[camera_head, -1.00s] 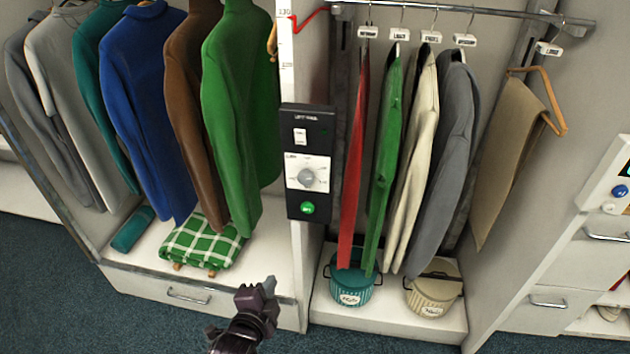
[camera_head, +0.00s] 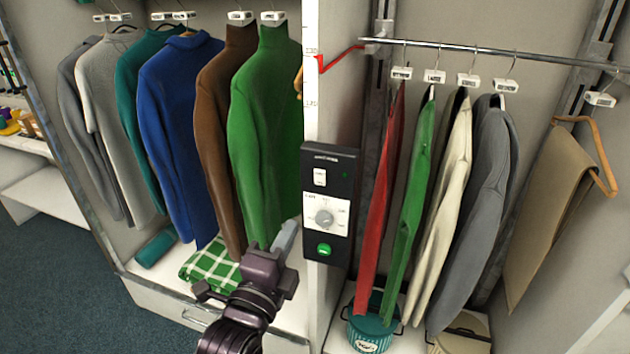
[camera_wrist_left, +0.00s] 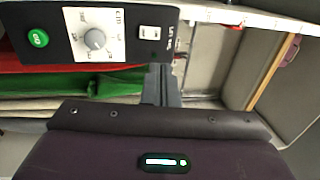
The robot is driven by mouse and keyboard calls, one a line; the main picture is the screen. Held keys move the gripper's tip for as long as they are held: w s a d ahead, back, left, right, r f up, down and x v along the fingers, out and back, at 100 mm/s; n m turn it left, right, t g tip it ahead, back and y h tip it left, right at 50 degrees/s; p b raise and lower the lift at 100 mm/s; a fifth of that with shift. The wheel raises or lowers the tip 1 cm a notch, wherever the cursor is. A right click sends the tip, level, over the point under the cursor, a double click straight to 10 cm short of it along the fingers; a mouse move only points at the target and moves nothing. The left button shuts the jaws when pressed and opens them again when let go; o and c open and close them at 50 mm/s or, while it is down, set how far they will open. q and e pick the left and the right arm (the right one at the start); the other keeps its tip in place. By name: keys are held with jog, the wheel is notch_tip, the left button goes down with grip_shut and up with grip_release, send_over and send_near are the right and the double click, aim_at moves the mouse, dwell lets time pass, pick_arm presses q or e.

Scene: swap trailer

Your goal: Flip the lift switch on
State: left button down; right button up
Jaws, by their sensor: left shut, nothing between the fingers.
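The lift panel (camera_head: 329,230) is a black box on the front edge of the white upright between the two wardrobe bays. Its white rocker switch (camera_head: 320,177) is near the top, above a grey dial (camera_head: 324,218) and a green button (camera_head: 324,250). In the left wrist view the panel lies sideways, with the switch (camera_wrist_left: 149,33) at its right end and the dial and green button to the left. My left gripper (camera_head: 287,236) is shut and empty, below and left of the switch in the head view. In the wrist view its fingers (camera_wrist_left: 160,85) point toward the panel's switch end. Contact cannot be made out.
Sweaters hang in the left bay, with a green one (camera_head: 265,130) closest to the panel. Several garments hang from the rail (camera_head: 480,50) on the right. A teal pot (camera_head: 371,333) stands below them. A red hook (camera_head: 340,58) juts out above the panel.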

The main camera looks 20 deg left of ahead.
aim_at(320, 171)
pick_arm(q)
jog(key=w+p, duration=0.1)
jog(key=w, duration=0.3)
jog(key=w+r+p, duration=0.1)
jog(key=w, duration=0.3)
jog(key=w+r+p, duration=0.1)
jog(key=w, duration=0.3)
jog(key=shift+w+d+r+p, duration=0.1)
jog(key=shift+w+d+p, duration=0.15)
jog(key=shift+w+p, duration=0.15)
jog(key=shift+w, duration=0.4)
jog(key=shift+w+r+p, duration=0.2)
jog(key=shift+r+p, duration=0.2)
jog(key=shift+p, duration=0.7)
jog(key=shift+f+g, duration=0.3)
jog(key=shift+f, duration=0.05)
